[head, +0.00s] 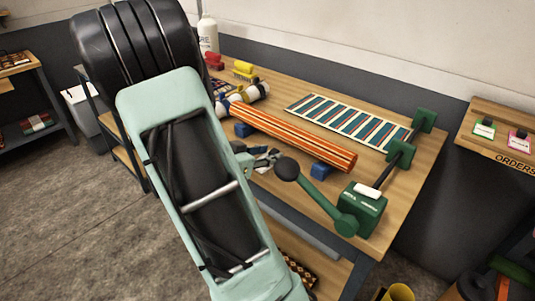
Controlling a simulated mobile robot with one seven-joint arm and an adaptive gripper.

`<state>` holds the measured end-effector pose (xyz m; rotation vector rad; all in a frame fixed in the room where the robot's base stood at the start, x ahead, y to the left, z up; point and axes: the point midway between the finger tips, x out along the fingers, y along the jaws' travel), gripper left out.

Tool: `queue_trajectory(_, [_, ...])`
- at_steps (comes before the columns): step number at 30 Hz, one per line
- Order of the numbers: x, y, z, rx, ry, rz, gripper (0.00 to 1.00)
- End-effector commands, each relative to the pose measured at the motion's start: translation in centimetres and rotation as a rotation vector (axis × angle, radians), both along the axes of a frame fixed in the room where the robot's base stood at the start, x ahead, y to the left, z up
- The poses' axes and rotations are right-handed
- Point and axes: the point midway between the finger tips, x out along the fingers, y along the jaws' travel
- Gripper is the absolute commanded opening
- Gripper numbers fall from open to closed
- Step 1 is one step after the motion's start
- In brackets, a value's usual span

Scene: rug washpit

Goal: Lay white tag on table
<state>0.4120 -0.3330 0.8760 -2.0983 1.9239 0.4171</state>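A small white piece (368,190) rests on top of a green block on the right end of the wooden table (425,150); it may be the white tag, but no writing or hole shows. My gripper (266,160) is small and partly hidden behind my pale green arm. It is over the table, beside the orange striped roll's near side and left of the green lever's black knob. I cannot tell whether its fingers are open or shut, or whether they hold anything.
An orange striped roll (300,137) lies on blue blocks (320,171). Behind it lies a striped rug (350,120). An orders shelf (490,145) at right holds green and pink tags.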

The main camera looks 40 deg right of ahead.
Motion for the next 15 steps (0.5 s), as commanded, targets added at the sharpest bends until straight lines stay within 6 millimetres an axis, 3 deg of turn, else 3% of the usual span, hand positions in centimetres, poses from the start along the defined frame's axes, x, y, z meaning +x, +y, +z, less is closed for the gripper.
queue_trajectory(7, [0.0,0.8,0.8,0.001,-0.001,0.002,0.34])
queue_trajectory(15, [-0.4,5.9,3.1,0.001,-0.001,0.006,0.34])
